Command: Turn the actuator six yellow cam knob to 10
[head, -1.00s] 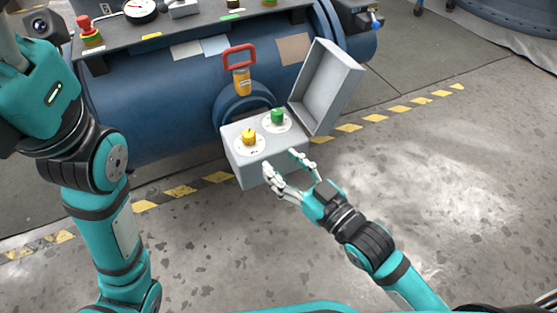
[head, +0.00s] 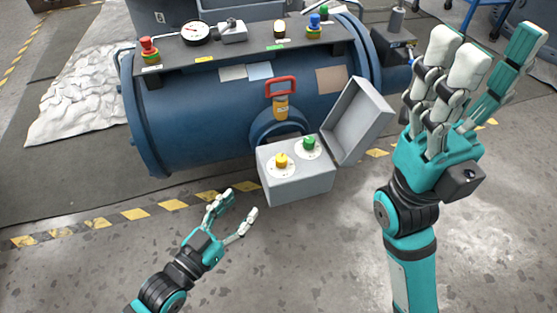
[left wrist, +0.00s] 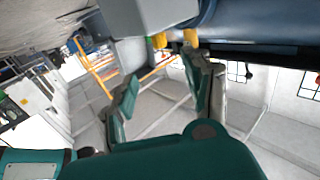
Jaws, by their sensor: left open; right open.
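The yellow cam knob (head: 281,160) stands on a round white dial on top of the grey actuator box (head: 298,190), in the head view. The dial numbers are too small to read. A green knob (head: 309,144) sits on a second dial to its right. My left gripper (head: 236,206) is open and empty, left of and below the box, apart from it. Its spread fingers also show in the left wrist view (left wrist: 168,88), with a grey box-like surface above them. My right gripper (head: 489,52) is open and empty, raised at the right, close to the camera.
The box's grey lid (head: 358,120) stands open at its right. Behind is a blue tank (head: 190,115) with a red-handled yellow lever (head: 281,98). A shelf above carries a gauge (head: 196,33) and several controls. The floor in front of the box is clear.

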